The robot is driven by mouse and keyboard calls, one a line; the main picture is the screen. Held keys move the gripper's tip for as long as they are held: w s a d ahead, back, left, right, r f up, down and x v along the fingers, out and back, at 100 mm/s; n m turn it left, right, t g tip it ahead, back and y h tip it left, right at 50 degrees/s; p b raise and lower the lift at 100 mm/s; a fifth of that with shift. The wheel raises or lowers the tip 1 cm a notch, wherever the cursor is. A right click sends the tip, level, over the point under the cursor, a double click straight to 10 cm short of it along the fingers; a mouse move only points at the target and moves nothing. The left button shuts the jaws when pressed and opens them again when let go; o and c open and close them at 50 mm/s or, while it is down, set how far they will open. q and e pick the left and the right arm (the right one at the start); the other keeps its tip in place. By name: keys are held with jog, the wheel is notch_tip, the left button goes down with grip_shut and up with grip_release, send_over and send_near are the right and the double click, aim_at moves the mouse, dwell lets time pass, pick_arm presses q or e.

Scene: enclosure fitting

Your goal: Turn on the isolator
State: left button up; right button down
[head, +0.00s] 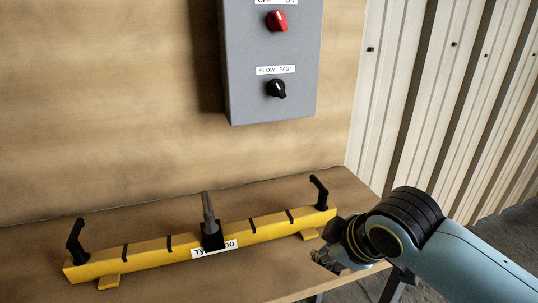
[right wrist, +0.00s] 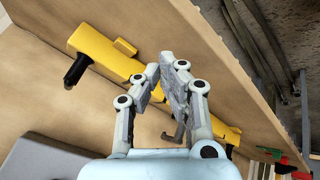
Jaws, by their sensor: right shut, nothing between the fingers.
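The isolator is a red rotary knob (head: 277,20) high on a grey enclosure (head: 245,70) on the wooden back board. A label reading OFF and ON sits above it, cut by the picture's top edge. I cannot clearly tell which word the knob points to. My right gripper (head: 329,260) is low at the right, near the right end of a yellow bar, well below and apart from the enclosure. In the right wrist view its fingers (right wrist: 164,72) are shut and empty, with the yellow bar behind them. My left gripper is not in view.
A black knob (head: 277,89) labelled SLOW FAST sits below the red one. The yellow bar (head: 180,249) with black handles and an upright central lever (head: 208,213) lies on the wooden table (head: 150,285). A corrugated wall (head: 420,100) stands at the right. Space before the enclosure is clear.

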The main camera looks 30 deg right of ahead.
aim_at(280, 21)
jog(key=w+r+n+t+p, duration=0.1)
jog(key=w+r+n+t, duration=0.2)
jog(key=r, duration=0.9)
jog(key=w+r+n+t+y+p, duration=0.1)
jog(key=w+r+n+t, duration=0.2)
jog(key=w+r+n, duration=0.4)
jog(key=w+r+n+t+p, duration=0.1)
jog(key=w+r+n+t, duration=0.2)
jog(key=r, duration=1.5)
jog(key=w+n, duration=0.2)
jog(key=n, duration=0.3)
jog(key=shift+a+t+y, duration=0.3)
jog(key=shift+a+y, duration=0.05)
jog(key=shift+y, duration=0.05)
jog(key=shift+f, duration=0.1)
